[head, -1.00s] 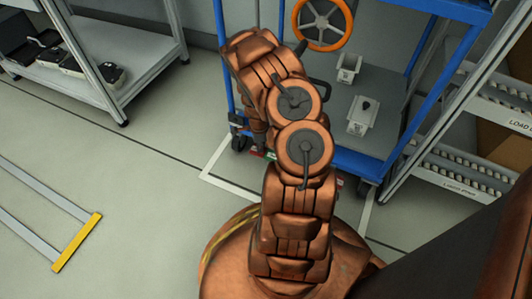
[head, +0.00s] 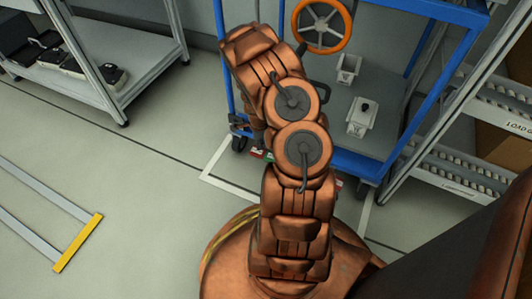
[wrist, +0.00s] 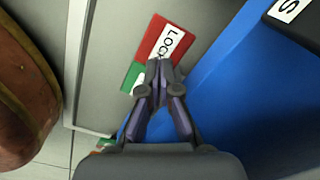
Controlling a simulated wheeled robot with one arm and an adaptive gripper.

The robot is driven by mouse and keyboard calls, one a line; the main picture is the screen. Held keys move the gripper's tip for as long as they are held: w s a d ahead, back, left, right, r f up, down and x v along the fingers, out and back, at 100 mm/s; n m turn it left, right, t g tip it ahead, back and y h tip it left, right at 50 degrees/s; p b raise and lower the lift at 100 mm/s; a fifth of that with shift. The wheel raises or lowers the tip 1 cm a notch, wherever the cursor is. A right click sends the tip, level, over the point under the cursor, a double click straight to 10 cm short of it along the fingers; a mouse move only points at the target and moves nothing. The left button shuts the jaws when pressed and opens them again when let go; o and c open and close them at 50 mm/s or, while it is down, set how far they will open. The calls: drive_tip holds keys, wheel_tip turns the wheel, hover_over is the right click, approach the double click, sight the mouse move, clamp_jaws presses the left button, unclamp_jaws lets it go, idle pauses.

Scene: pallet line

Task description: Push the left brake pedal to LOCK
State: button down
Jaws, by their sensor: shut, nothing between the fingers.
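A red and green label plate reading LOCK on its red half (wrist: 168,42) lies at the top middle of the wrist view. Its green half (wrist: 132,78) is partly covered by my gripper. My gripper (wrist: 160,72) is shut and empty, with its fingertips over the plate's lower edge. I cannot tell whether they touch anything. In the head view a bit of the red and green plate (head: 258,155) shows at the cart's left front corner beside my arm. My gripper is hidden behind my arm there. I cannot make out the left brake pedal itself.
The blue cart (head: 372,165) carries an orange handwheel (head: 322,26) and white fixtures (head: 360,117). A blue cart surface (wrist: 235,95) fills the wrist view's right side. A grey shelf (head: 110,50) is at left, roller racks (head: 455,175) at right.

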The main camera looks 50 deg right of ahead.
sight(260, 152)
drive_tip(key=shift+r+p, duration=0.75)
drive_tip(key=shift+r, duration=1.35)
drive_tip(key=shift+r, duration=0.1)
drive_tip(key=s+a+r+n+p, duration=0.1)
drive_tip(key=a+r+n+p, duration=0.5)
drive_tip(key=r, duration=0.8)
drive_tip(key=a+r+n+p, duration=0.1)
drive_tip(key=a+r+p, duration=0.5)
drive_tip(key=r, duration=0.8)
drive_tip(key=s+a+r+n+p, duration=0.1)
drive_tip(key=a+r+n+p, duration=0.3)
drive_tip(key=r+p, duration=0.75)
drive_tip(key=s+a+r+n+p, duration=0.5)
drive_tip(key=s+r+p, duration=0.1)
drive_tip(key=r, duration=0.6)
drive_tip(key=s+a+r+n+g+p, duration=0.1)
drive_tip(key=s+a+r+n+p, duration=0.4)
drive_tip(key=r, duration=0.8)
drive_tip(key=s+a+r+n+p, duration=0.5)
drive_tip(key=s+r, duration=0.5)
drive_tip(key=r, duration=0.3)
drive_tip(key=shift+s+a+n+g+p, duration=0.35)
drive_tip(key=shift+a+p, duration=0.45)
drive_tip(key=shift+p, duration=0.3)
drive_tip(key=shift+f, duration=0.1)
